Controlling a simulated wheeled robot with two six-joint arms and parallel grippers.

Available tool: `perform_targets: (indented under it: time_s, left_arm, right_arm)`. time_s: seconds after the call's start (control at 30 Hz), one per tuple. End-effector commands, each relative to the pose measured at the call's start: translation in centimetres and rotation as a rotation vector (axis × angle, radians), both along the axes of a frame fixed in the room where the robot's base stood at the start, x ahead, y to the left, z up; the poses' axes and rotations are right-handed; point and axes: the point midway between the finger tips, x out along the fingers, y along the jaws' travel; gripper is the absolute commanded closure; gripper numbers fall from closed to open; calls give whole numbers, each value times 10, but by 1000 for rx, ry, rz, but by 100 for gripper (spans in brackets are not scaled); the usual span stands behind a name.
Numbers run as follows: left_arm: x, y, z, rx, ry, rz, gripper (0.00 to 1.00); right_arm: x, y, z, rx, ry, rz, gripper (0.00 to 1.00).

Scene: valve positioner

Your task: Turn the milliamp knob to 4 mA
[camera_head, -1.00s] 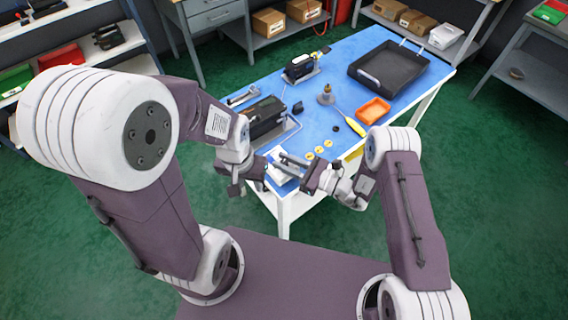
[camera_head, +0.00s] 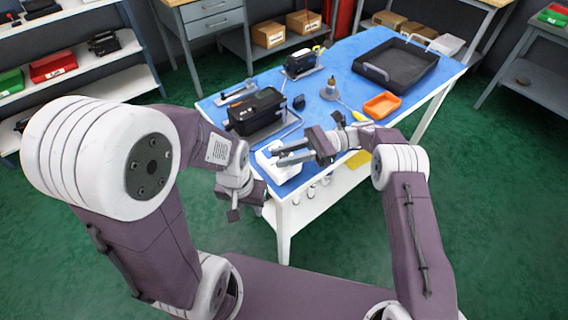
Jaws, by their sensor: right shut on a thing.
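A small white box (camera_head: 284,172), apparently the milliamp source, sits at the near left corner of the blue-topped table (camera_head: 327,112). My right gripper (camera_head: 277,154) reaches leftward over this box. Its two fingers lie close over the box's top, shut on what appears to be the knob. The knob is hidden by the fingers, and its scale cannot be read. My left gripper (camera_head: 245,205) hangs beside the table's left edge, below the box, pointing down. Its fingers look spread and empty. A black positioner unit (camera_head: 257,112) stands on the table just behind the white box.
Another black device (camera_head: 300,63) stands farther back. A grey fitting (camera_head: 329,89), a yellow-handled tool (camera_head: 359,115), an orange tray (camera_head: 382,105) and a black tray (camera_head: 396,66) lie to the right. Shelves (camera_head: 100,67) stand at the left. The floor left of the table is clear.

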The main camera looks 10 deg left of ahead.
Motion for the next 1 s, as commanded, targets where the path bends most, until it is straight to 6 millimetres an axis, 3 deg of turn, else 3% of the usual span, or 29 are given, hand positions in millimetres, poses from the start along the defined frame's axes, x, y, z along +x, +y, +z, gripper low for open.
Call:
perform_targets:
  time_s: [0.3, 0.93, 0.97, 1.0]
  left_arm:
    - [0, 0, -20, 0, 0, 0, 64]
    - [0, 0, -24, 0, 0, 0, 64]
    - [0, 0, -24, 0, 0, 0, 64]
    - [0, 0, -24, 0, 0, 0, 64]
  right_arm:
    - [0, 0, -3, 1, 1, 97, 100]
    - [0, 0, 0, 2, 3, 127, 100]
    - [0, 0, 1, 2, 2, 127, 72]
    - [0, 0, 1, 2, 2, 127, 61]
